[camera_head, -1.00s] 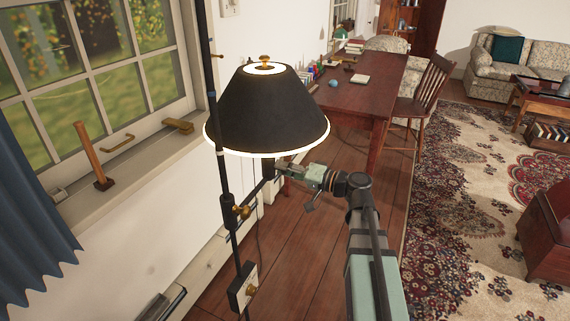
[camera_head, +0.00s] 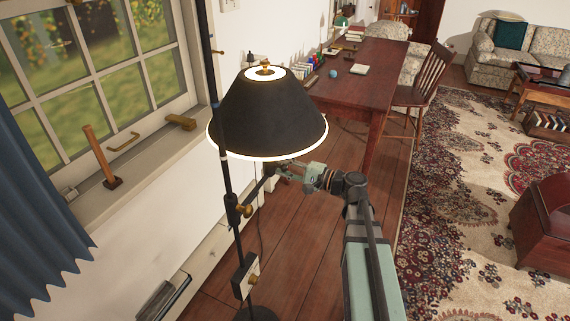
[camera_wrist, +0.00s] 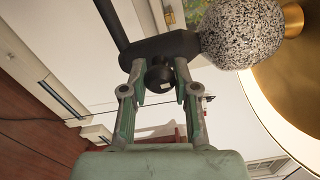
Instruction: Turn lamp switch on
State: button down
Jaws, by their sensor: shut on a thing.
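The floor lamp has a black cone shade (camera_head: 268,112) with a bright lower rim and a brass top. Its dark pole (camera_head: 219,130) stands at the left. In the wrist view, a dark lamp arm (camera_wrist: 158,48) ends beside a speckled round bulb (camera_wrist: 240,33) under the brass-coloured shade inside (camera_wrist: 300,75). A short black switch knob (camera_wrist: 159,78) sticks out from that arm. My gripper (camera_wrist: 158,70) has its fingers on either side of this knob, closed on it. In the head view my gripper (camera_head: 280,172) is just below the shade; the knob cannot be made out there.
A small box with a pale plate (camera_head: 251,277) is on the lower pole. The window sill (camera_head: 150,150) and blue curtain (camera_head: 35,230) are at the left. A wooden desk (camera_head: 365,80) and chair (camera_head: 425,85) stand behind. Bare floor (camera_head: 300,250) lies below the lamp.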

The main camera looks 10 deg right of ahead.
dwell(0.3)
jog(key=c, duration=0.9)
grip_release()
jog(key=shift+o, duration=0.2)
jog(key=v, duration=1.2)
